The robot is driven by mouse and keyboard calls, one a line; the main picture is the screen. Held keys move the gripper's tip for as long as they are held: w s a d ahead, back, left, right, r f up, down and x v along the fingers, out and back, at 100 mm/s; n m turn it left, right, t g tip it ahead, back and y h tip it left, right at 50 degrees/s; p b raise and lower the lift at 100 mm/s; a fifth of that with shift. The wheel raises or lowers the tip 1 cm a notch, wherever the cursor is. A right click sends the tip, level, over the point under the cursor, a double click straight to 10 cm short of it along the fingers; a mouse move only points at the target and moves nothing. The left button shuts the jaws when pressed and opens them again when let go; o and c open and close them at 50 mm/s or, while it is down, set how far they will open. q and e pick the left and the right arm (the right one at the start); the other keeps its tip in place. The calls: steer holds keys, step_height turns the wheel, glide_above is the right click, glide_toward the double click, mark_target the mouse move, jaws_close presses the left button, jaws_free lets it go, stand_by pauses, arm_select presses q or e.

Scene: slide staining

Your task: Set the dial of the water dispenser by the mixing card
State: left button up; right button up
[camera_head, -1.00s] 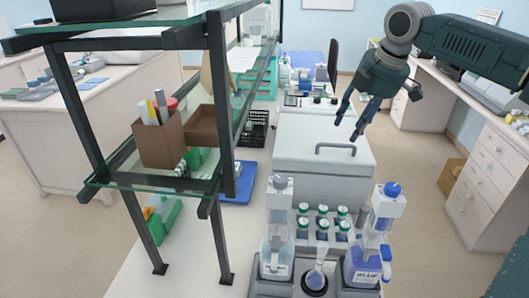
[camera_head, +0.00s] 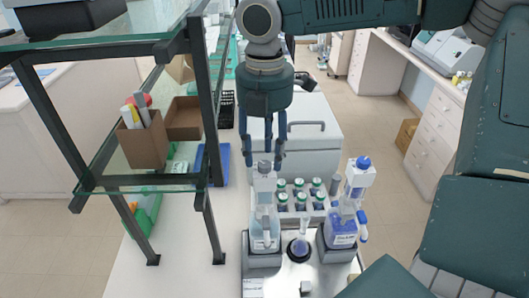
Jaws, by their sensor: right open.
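Two bottle-top dispensers stand on a grey base (camera_head: 285,282) in the lower middle. The left dispenser (camera_head: 265,215) holds pale, clear-looking liquid, which fits water; the right dispenser (camera_head: 343,220) holds blue-violet liquid and has a blue cap. I cannot make out the dial or its setting. A small flask (camera_head: 299,248) stands between them. My right gripper (camera_head: 263,160) is open, fingers pointing down, and appears over or behind the top of the left dispenser; contact cannot be told. I cannot identify the mixing card; a small white label (camera_head: 252,288) is on the base's front. My left gripper is not in view.
A rack of several capped bottles (camera_head: 299,201) stands behind the dispensers, before a white lidded box (camera_head: 315,145). A dark-framed glass shelf (camera_head: 205,140) rises close on the left, with a brown pen box (camera_head: 146,145). The white bench (camera_head: 185,265) is clear at front left.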

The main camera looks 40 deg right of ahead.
steer(key=shift+f, duration=0.75)
steer(key=shift+d+f, duration=0.1)
steer(key=shift+f, duration=0.1)
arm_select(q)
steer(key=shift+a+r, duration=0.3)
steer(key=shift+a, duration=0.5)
arm_select(e)
steer(key=shift+c, duration=0.5)
jaws_close()
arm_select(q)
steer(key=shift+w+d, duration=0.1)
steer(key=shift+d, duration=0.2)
